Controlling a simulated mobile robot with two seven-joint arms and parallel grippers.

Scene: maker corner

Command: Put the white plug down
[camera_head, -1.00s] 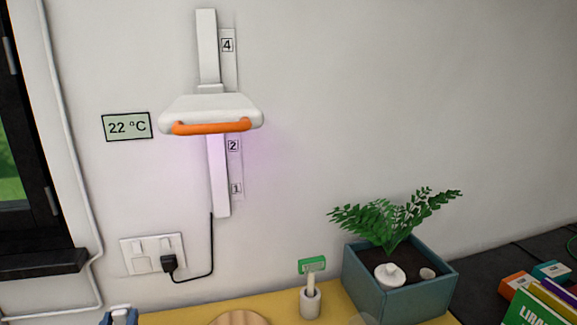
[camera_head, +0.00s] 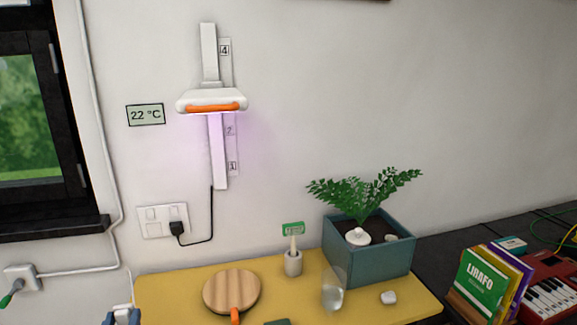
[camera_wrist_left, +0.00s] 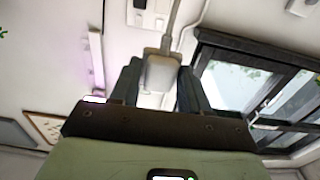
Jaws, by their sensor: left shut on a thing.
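My left gripper (camera_head: 122,316) is at the bottom left edge of the head view, at the left end of the yellow table (camera_head: 170,290). In the left wrist view the left gripper (camera_wrist_left: 157,85) is shut on the white plug (camera_wrist_left: 160,70). The plug is between the two blue-grey fingers, and its pale cord (camera_wrist_left: 174,25) runs away from it. In the head view only a small white part of the plug (camera_head: 122,307) shows between the fingers. My right gripper is not in view.
On the table are a round wooden board (camera_head: 231,288), a small pot with a green label (camera_head: 293,262), a clear glass (camera_head: 333,290), a small white block (camera_head: 388,297) and a blue planter (camera_head: 367,262). A wall socket (camera_head: 155,221) holds a black plug (camera_head: 177,229). The table's front left is bare.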

